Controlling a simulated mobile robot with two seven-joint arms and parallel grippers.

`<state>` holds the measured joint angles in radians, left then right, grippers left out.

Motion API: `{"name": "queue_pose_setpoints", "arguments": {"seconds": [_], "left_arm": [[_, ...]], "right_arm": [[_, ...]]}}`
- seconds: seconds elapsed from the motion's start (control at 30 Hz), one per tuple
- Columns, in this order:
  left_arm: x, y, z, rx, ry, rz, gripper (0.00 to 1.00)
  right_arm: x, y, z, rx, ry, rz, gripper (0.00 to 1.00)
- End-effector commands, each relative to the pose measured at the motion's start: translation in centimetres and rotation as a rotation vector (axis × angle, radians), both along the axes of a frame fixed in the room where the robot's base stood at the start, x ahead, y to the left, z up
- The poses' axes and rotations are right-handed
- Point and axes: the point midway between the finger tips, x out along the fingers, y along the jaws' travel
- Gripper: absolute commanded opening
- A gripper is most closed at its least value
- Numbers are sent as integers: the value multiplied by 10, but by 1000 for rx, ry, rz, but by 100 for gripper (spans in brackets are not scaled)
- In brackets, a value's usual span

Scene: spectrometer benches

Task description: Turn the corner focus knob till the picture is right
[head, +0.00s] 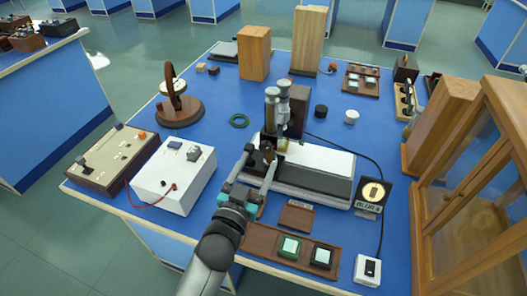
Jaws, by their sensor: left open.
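The optical instrument, with two upright metal tubes (277,103), stands on a white-topped, dark-sided base (318,162) in the middle of the blue table. A small dark round part, perhaps the focus knob (267,147), shows at its near left corner. My left gripper (262,158) reaches in from below. Its jaws are open, one finger on each side of that dark part; I cannot tell whether they touch it. A small black display (374,193) right of the base shows a pale yellow disc with a dark mark. The lettering under it is too small to read surely. My right gripper is out of view.
A white box (173,180) with a red lead stands left of my arm. A brown tray (305,257) with two dark-framed squares lies in front. A white switch box (367,270) sits at front right. A glass-sided wooden cabinet (480,170) blocks the right side.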

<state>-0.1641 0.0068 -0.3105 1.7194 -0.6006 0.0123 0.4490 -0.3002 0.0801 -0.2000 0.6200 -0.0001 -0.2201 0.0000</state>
Motion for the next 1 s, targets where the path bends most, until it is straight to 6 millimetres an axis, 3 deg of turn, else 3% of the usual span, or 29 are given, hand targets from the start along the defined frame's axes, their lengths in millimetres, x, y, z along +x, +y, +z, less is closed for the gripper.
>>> {"name": "queue_pose_setpoints", "arguments": {"seconds": [0.3, 0.77, 1.0], "left_arm": [[39, -13, -1, 0, 0, 0, 72], [48, -16, 0, 0, 1, 0, 72], [48, -16, 0, 0, 1, 0, 45]], "right_arm": [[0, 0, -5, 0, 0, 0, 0], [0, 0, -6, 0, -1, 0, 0], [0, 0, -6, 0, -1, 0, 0]]}}
